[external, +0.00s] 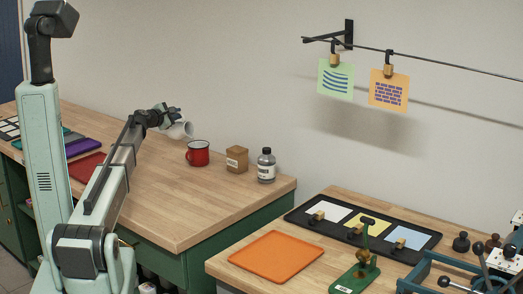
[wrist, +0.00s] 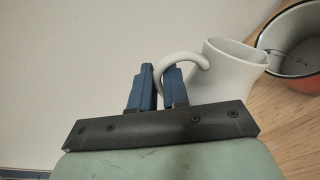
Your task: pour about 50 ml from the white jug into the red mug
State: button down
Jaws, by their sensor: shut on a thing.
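The white jug (external: 181,130) is held above the wooden worktop, just left of and higher than the red mug (external: 198,153). It looks tilted, with its mouth toward the mug. In the wrist view my gripper (wrist: 158,78) has its blue fingers shut on the handle of the jug (wrist: 229,72). In the external view my gripper (external: 172,115) is at the jug's upper left. The mug stands upright on the worktop. In the wrist view the mug (wrist: 299,50) is cut by the right edge, beside the jug's lip. I cannot see a stream or the jug's contents.
A brown box (external: 237,160) and a grey bottle (external: 266,166) stand right of the mug. A red mat (external: 87,166) and a purple item (external: 82,148) lie at the left. The worktop's front middle is clear. An orange tray (external: 275,256) lies on the nearer bench.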

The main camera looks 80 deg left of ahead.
jog(key=shift+w+d+r+m, duration=0.25)
jog(key=shift+w+d+m, duration=0.15)
jog(key=shift+w, duration=0.15)
jog(key=shift+w+d+r+m, duration=0.3)
jog(key=shift+w+d, duration=0.1)
jog(key=shift+w, duration=0.15)
dwell(0.8)
jog(key=s+a+f+n, duration=0.1)
jog(key=s+a+n, duration=0.1)
jog(key=s, duration=0.1)
jog(key=shift+a+f, duration=0.25)
jog(key=shift+f, duration=0.1)
jog(key=shift+s+f+n, duration=0.15)
jog(key=shift+f+n, duration=0.2)
jog(key=shift+n, duration=0.15)
jog(key=shift+s+a+f+n+t, duration=0.35)
jog(key=shift+s+f+n+t, duration=0.15)
jog(key=shift+f+n, duration=0.25)
jog(key=shift+s+a+r+n, duration=0.15)
jog(key=shift+n, duration=0.5)
jog(key=shift+s+a+f+n, duration=0.1)
jog(key=shift+s+f+n, duration=0.15)
jog(key=shift+f+n, duration=0.15)
